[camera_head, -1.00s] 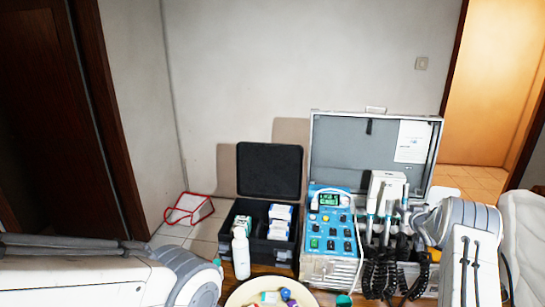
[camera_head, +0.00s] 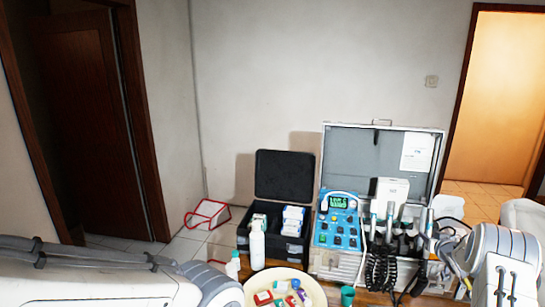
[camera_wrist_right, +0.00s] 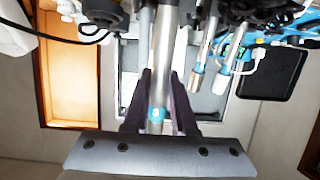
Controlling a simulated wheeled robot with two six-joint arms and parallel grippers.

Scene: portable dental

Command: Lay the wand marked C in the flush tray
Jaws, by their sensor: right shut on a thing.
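In the right wrist view my right gripper (camera_wrist_right: 160,78) is shut on a metal wand (camera_wrist_right: 164,50) with a blue band. The mark on the band is too blurred to read surely. In the head view my right gripper (camera_head: 443,256) is at the right side of the dental unit, partly hidden by my arm. Several other wands (camera_head: 389,224) stand in the unit's holders; more wands (camera_wrist_right: 205,50) show beside the held one. My left arm enters at lower left, its gripper out of view. I cannot identify the flush tray.
The blue control panel (camera_head: 338,222) sits in the open silver case (camera_head: 340,150). Black coiled cords hang in front. A black box (camera_head: 243,240), white bottle (camera_head: 257,247) and round cream dish (camera_head: 318,292) with coloured items stand to the left.

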